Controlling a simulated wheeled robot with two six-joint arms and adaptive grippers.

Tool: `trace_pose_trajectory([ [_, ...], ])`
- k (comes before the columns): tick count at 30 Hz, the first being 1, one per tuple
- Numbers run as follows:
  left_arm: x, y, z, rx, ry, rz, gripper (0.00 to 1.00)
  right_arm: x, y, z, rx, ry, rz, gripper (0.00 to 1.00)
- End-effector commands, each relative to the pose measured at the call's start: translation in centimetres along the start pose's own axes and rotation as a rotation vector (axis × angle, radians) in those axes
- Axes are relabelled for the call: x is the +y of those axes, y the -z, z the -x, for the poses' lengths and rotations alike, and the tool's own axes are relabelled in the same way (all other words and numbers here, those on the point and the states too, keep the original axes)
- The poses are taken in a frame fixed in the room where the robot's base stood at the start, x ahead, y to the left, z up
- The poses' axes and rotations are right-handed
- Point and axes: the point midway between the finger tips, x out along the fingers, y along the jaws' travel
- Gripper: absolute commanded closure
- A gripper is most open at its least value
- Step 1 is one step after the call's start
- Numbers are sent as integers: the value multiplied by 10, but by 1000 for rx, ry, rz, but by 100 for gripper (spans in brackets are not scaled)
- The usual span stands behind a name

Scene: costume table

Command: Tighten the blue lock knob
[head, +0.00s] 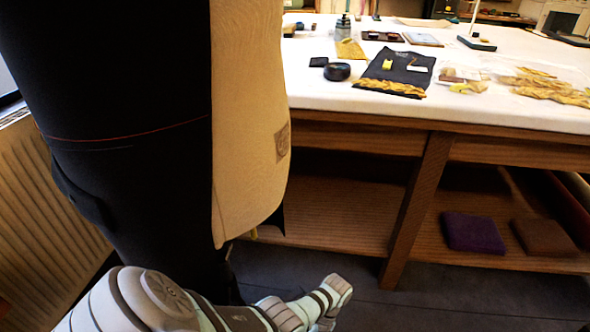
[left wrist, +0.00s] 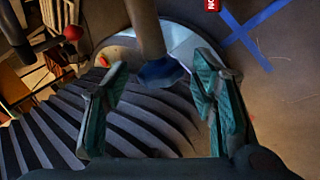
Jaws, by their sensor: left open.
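The blue lock knob (left wrist: 160,73) shows in the left wrist view, beside the lower end of a grey-brown pole (left wrist: 146,25). My left gripper (left wrist: 161,66) is open, with one teal-padded finger on either side of the knob. The knob lies between the fingertips in the picture, with gaps on both sides; I cannot tell its depth. In the head view my left arm reaches in along the bottom, below a black and beige dress form (head: 245,120). The knob is hidden there. My right gripper is not in view.
A long table (head: 330,98) with a white top holds cloths and small items. Its lower shelf carries a purple folded cloth (head: 473,233) and a brown one (head: 543,238). A ribbed radiator (head: 50,210) stands at left. A blue tape cross (left wrist: 243,32) marks the floor.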

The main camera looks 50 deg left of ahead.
Motion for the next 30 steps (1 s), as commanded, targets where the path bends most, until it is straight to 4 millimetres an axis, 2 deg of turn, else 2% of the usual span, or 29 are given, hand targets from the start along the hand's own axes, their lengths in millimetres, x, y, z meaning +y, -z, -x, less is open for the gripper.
trace_pose_trajectory([
  [6,-1,0,46,-1,5,0,48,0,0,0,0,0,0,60],
  [9,-1,0,62,-1,4,0,48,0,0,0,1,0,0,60],
  [20,2,1,71,-1,1,0,48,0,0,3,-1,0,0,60],
  [23,15,4,91,-1,2,0,48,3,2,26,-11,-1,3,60],
  [27,54,14,146,-1,2,0,48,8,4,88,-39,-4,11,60],
  [30,78,20,182,-1,2,0,48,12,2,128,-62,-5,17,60],
])
